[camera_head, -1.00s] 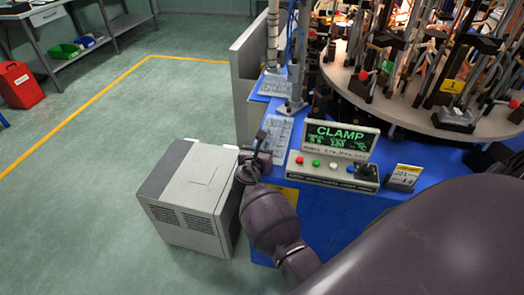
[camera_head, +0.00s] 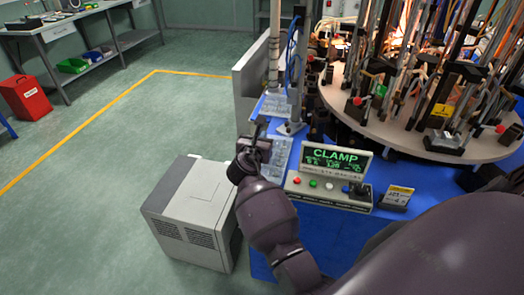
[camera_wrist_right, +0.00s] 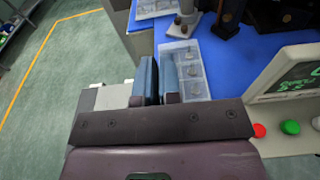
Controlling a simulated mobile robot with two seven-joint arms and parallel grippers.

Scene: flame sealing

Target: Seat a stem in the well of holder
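My right gripper (camera_head: 258,130) is over the left edge of the blue table, beside a pale translucent tray (camera_head: 281,158). In the right wrist view its two blue fingers (camera_wrist_right: 159,78) are close together, with no object visible between them. The tray (camera_wrist_right: 188,72) lies just beyond and right of the fingers there and has several small round items or wells in it. A round turntable (camera_head: 365,118) carries several upright holders and rods at the back right. I cannot tell which holder or stem the task means. My left gripper is not in view.
A grey box (camera_head: 190,205) stands on the floor at left. Upright posts (camera_head: 298,70) rise behind the tray. Open floor lies left.

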